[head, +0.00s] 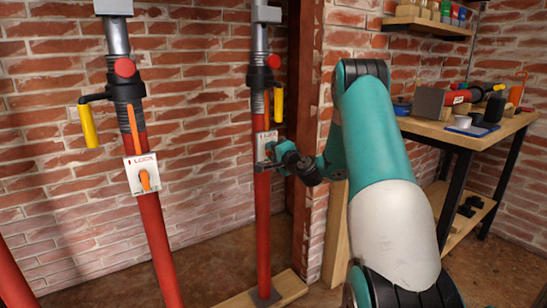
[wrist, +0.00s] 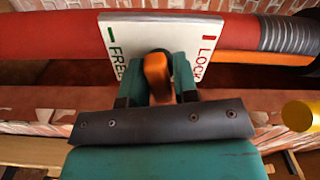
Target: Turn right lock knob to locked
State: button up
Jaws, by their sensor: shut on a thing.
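The right lock knob is an orange lever (wrist: 157,72) on a white plate (wrist: 182,28) fixed to the right red post. In the wrist view the plate has a green mark with FREE on its left and a red mark with LOCK on its right. My gripper (wrist: 158,90) is shut on the knob, with one teal finger on each side. In the head view my gripper (head: 270,152) is at the right post's plate (head: 266,138) and hides the knob there. The knob's exact pointing direction is hard to tell.
The left red post (head: 157,235) has its own plate (head: 131,176) and orange lock knob (head: 145,181). A yellow handle (head: 278,104) hangs above the right plate. A brick pillar and a wooden workbench (head: 460,131) with tools stand to the right. Floor shows between the posts.

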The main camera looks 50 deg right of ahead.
jog(key=n+b, duration=0.4)
jog(key=b, duration=0.1)
jog(key=shift+f+n, duration=0.3)
jog(key=shift+f, duration=0.05)
jog(key=n+b, duration=0.3)
jog(key=b, duration=0.1)
jog(key=shift+n+b, duration=0.35)
jog(key=shift+n, duration=0.05)
jog(key=n+b, duration=0.3)
jog(key=b, duration=0.1)
jog(key=n+b, duration=0.4)
jog(key=shift+r, duration=0.2)
jog(key=shift+b, duration=0.3)
jog(key=o, duration=0.8)
jog(key=shift+r, duration=0.1)
jog(key=shift+c, duration=0.2)
jog(key=v, duration=1.7)
jog(key=shift+s+p, duration=0.25)
jog(key=shift+p, duration=0.05)
